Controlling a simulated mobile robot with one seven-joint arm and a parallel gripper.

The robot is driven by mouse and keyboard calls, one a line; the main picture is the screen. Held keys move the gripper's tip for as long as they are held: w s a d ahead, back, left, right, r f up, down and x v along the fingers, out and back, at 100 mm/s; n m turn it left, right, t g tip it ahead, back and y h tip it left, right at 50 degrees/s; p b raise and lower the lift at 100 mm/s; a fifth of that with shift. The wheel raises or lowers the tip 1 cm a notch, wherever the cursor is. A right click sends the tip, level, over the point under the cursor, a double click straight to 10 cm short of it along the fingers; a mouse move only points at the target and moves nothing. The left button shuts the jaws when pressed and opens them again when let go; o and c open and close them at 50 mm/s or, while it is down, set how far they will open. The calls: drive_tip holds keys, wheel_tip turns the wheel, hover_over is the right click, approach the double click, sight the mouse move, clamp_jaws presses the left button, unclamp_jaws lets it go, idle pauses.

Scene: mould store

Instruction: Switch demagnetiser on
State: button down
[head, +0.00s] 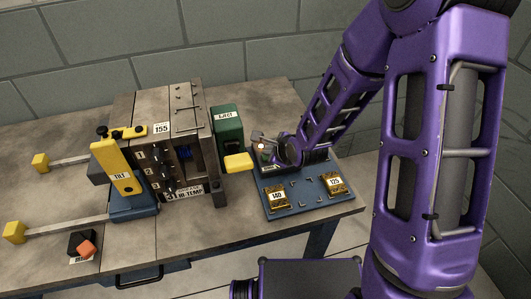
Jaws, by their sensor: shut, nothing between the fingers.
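A small dark box (268,167) stands at the back left of the blue plate, mostly behind my wrist; it may be the demagnetiser, but I cannot read its label. A small orange-white light (262,146) shows at its top. My gripper (259,136) is shut and empty, close above this box. I cannot tell whether it touches a switch, as the wrist hides much of the box.
The blue plate (298,203) holds blocks marked 140 (277,197) and 125 (334,185). A black box with an orange top (83,244) lies front left.

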wheel_tip(320, 180, up, 6)
drive_tip(key=p, duration=0.5)
idle(0.6)
